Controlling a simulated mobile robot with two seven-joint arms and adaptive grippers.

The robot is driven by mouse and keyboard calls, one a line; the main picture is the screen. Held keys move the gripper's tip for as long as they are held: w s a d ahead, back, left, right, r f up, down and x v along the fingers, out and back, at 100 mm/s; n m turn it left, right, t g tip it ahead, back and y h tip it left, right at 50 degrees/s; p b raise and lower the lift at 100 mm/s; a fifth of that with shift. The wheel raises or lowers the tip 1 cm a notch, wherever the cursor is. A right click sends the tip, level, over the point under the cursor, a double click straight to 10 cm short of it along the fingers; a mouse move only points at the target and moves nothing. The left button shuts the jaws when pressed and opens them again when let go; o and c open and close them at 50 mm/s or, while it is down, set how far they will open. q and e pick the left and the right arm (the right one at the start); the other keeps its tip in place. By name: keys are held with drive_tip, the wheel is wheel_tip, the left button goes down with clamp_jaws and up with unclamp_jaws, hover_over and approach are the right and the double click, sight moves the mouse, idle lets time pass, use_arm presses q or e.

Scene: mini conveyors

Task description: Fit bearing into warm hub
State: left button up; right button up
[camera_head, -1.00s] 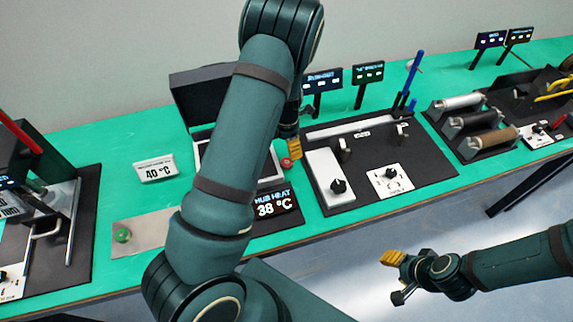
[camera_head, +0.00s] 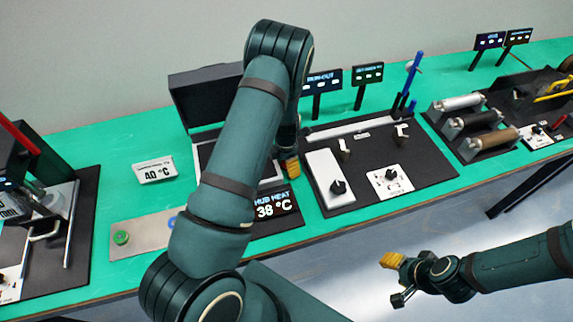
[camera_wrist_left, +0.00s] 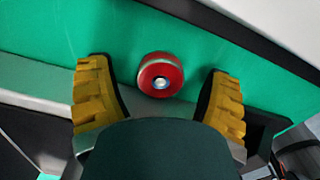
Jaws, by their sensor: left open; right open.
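My left gripper (camera_head: 292,167) is low over the table beside the hub heat display (camera_head: 272,205), which reads 38 °C. In the left wrist view its two yellow fingers (camera_wrist_left: 160,88) are open on either side of a red round piece (camera_wrist_left: 161,75) with a metal centre. A gap shows on both sides of the piece; I cannot tell if it is the bearing. My arm hides it in the head view. No hub can be made out; my left arm covers part of that station. My right gripper (camera_head: 393,279) is open and empty in front of the table.
A sign (camera_head: 155,170) reads 40 °C. A pale plate (camera_head: 145,238) carries a green round piece (camera_head: 121,237); a blue one (camera_head: 172,222) shows partly behind my arm. A black open-lidded case (camera_head: 207,95) stands behind. A black board with knobs (camera_head: 420,185) lies to the right.

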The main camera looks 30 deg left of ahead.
use_arm(q)
clamp_jaws()
wheel_tip(320, 180, up, 10)
drive_tip(key=shift+r+p, duration=0.1)
drive_tip(key=shift+p, duration=0.35)
drive_tip(key=shift+s+d+m, duration=0.2)
drive_tip(key=shift+d+m, duration=0.25)
drive_tip(key=shift+m, duration=0.25)
drive_tip(key=s+d+m+b, duration=0.3)
drive_tip(key=d+m, duration=0.3)
drive_tip(key=m, duration=0.8)
drive_tip(key=s+d+f+m+b, duration=0.1)
drive_tip(key=s+d+m+b, duration=0.3)
drive_tip(key=m, duration=1)
drive_tip(key=d, duration=0.3)
drive_tip(key=shift+s+d+m, duration=0.15)
drive_tip(key=shift+d+m, duration=0.1)
drive_tip(key=shift+m, duration=0.15)
